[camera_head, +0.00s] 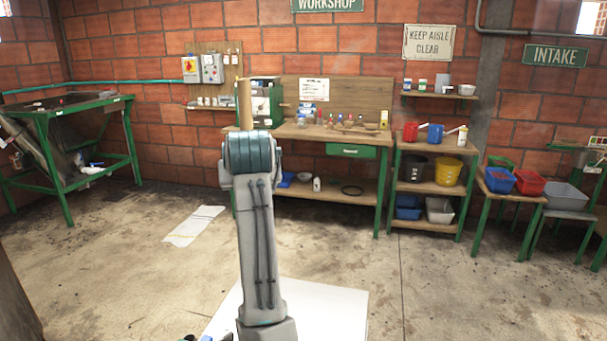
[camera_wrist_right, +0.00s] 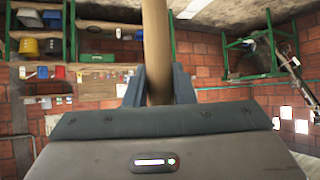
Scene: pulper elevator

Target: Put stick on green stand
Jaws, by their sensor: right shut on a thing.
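A light wooden stick (camera_head: 244,104) stands upright above my right arm's wrist in the head view. In the right wrist view the stick (camera_wrist_right: 156,40) passes between the two fingers of my right gripper (camera_wrist_right: 159,84), which is shut on it. The gripper itself is hidden behind my wrist in the head view. Several green-framed stands show: a large one (camera_head: 131,148) at the far left, and a low one (camera_head: 483,210) at the right holding bins. I cannot tell which one is the task's green stand. My left gripper is not in view.
A workbench (camera_head: 378,209) with a green drawer stands against the brick wall. A shelf unit (camera_head: 398,188) with buckets stands right of it. A white sheet (camera_head: 194,226) lies on the floor. The concrete floor between me and the furniture is mostly clear.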

